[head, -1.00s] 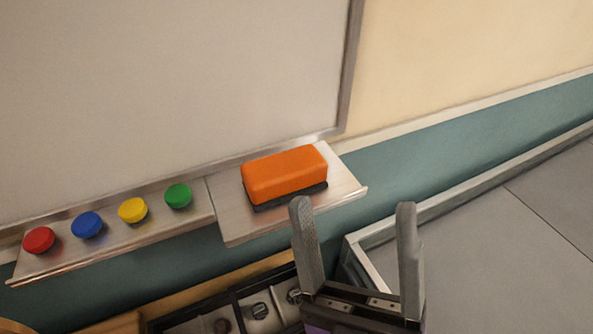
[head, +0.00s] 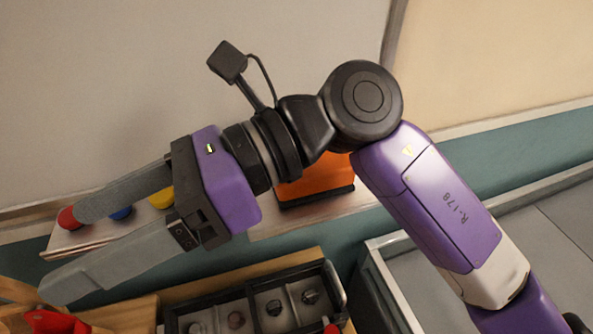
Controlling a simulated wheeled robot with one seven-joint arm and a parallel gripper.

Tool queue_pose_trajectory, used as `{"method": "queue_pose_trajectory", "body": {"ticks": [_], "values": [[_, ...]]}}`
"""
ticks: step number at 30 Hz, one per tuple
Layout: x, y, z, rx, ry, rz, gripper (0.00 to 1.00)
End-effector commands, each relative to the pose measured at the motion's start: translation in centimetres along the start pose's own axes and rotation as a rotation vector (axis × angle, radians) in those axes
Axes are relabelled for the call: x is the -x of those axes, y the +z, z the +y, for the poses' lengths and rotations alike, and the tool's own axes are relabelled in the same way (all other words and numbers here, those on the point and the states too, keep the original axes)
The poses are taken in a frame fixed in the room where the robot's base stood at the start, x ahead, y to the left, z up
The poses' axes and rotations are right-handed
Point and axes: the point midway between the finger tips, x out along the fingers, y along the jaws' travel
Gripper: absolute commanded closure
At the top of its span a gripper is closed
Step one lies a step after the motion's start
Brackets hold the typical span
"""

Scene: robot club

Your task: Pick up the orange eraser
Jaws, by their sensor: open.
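The orange eraser (head: 317,182) lies on the right part of the metal whiteboard tray (head: 330,213), with its dark pad facing down. My arm's wrist covers its upper and left parts in the head view. My gripper (head: 62,250) is open and empty, pointing left. Its fingers are at the left end of the tray, over the magnets and in front of the tray, well to the left of the eraser.
On the tray's left part, a red magnet (head: 70,217), a blue magnet (head: 122,213) and a yellow magnet (head: 161,198) show partly behind my gripper. Below is a dark divided organizer (head: 255,310) with small parts. A red object (head: 60,323) lies at lower left.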

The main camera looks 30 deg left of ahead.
Motion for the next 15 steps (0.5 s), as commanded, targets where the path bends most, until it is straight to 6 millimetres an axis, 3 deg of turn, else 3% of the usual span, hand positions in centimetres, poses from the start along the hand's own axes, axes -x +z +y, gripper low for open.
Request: {"method": "queue_pose_trajectory", "body": {"ticks": [5,8,15], "values": [[2.3,-2.8,-2.4,0.069,-0.068,0.364,0.27],[4.8,-4.0,-3.6,0.095,-0.107,0.561,0.27],[13.1,-4.5,-5.2,0.115,-0.204,1.002,0.27]]}}
